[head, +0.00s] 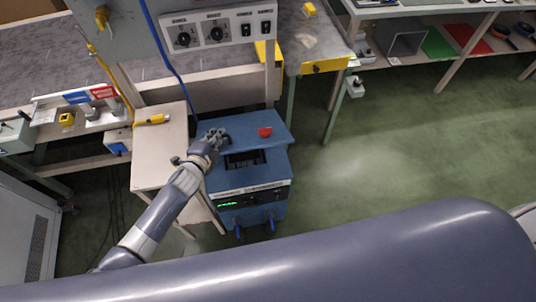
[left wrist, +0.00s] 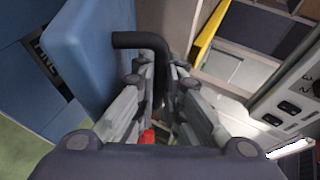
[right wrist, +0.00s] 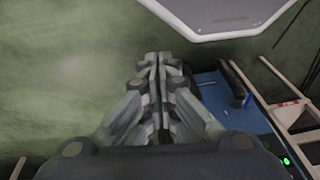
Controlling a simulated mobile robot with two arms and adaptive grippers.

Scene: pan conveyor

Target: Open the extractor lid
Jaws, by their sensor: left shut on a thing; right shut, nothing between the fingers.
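The blue extractor (head: 250,180) stands on the floor with a green display on its front. Its blue lid (head: 238,122) is tilted up, and a dark opening (head: 246,159) shows below the lid's near edge. In the left wrist view the lid (left wrist: 88,45) is the blue panel at left. My left gripper (head: 216,137) is at the lid's left part. It is shut on a black bent handle (left wrist: 140,40) beside the panel. My right gripper (right wrist: 158,65) is shut and empty, above the floor with the extractor (right wrist: 228,98) to its right.
A red button (head: 265,132) shows near the lid. A small wooden table (head: 158,165) stands left of the extractor. A control panel (head: 218,30) with dials is above and behind. Shelving (head: 440,60) stands at back right. Green floor (head: 390,150) on the right is clear.

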